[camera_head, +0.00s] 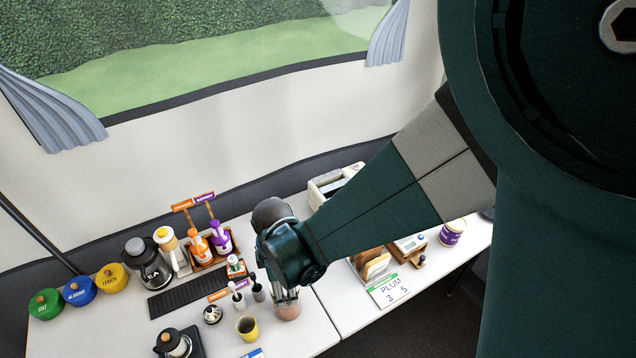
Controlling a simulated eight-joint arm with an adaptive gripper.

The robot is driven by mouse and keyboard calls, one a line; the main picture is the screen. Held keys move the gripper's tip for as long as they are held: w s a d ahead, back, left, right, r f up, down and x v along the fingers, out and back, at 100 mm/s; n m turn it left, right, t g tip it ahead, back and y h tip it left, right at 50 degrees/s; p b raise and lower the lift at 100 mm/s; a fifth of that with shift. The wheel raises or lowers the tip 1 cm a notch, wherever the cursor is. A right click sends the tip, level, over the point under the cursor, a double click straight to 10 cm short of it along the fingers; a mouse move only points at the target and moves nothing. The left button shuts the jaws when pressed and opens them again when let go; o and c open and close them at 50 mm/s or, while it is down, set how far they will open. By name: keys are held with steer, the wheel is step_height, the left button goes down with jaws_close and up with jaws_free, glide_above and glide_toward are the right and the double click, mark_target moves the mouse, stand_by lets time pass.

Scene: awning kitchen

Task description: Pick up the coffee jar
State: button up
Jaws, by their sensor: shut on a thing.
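My gripper (286,297) reaches down over the front middle of the white table. It is shut on a small brownish-pink jar (289,312), which I take to be the coffee jar. The gripper and wrist cover the jar's upper part, so I cannot read a label. I cannot tell whether the jar's base touches the table or is slightly above it.
A yellow cup (247,328) stands close left of the jar. A dark carafe (173,343) is at the front left. Orange and purple bottles stand in a rack (206,263) behind. Lidded jars line the far left. A PLUM sign (389,290) and a purple tub (452,233) are right.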

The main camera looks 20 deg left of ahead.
steer(key=shift+r, duration=0.15)
steer(key=shift+r+p, duration=0.5)
steer(key=shift+r, duration=4.5)
